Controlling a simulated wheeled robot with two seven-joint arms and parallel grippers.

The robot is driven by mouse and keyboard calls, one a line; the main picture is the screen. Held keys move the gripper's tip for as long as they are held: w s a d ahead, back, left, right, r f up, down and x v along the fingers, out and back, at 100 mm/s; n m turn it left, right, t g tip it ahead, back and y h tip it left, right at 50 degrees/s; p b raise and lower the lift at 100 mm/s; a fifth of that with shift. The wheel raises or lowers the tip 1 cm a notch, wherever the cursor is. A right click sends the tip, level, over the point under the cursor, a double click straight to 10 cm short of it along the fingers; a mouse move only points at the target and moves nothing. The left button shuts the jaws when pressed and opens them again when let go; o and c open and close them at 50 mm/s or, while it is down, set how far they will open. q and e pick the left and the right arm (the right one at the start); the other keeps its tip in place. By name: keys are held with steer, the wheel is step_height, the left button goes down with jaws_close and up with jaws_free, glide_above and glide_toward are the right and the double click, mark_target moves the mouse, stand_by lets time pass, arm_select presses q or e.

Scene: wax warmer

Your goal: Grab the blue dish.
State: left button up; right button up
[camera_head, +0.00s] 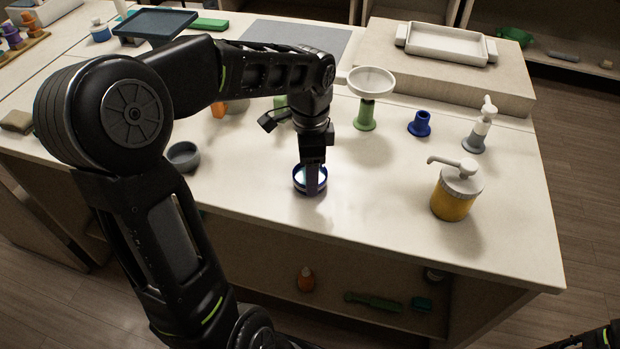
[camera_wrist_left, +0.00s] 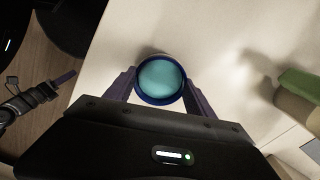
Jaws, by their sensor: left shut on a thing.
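The blue dish (camera_head: 297,181) is a small round cup with a dark blue rim, near the front edge of the white table. In the left wrist view the dish (camera_wrist_left: 160,79) shows a teal inside and sits between the two fingers. My left gripper (camera_head: 312,178) points down and is shut on the dish. I cannot tell whether the dish touches the table. My right gripper (camera_wrist_left: 45,92) shows small and dark at the left of the left wrist view, away from the dish; its fingers are unclear.
A grey bowl (camera_head: 183,156) stands left of the dish. An amber pump bottle (camera_head: 455,190) stands to the right. Behind are a white dish on a green stand (camera_head: 366,108), a blue piece (camera_head: 420,124) and a grey-white pump bottle (camera_head: 480,129). The table's front edge is close.

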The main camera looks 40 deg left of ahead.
arm_select(q)
steer(key=shift+c, duration=0.6)
steer(key=shift+r, duration=0.1)
step_height(320, 180, up, 10)
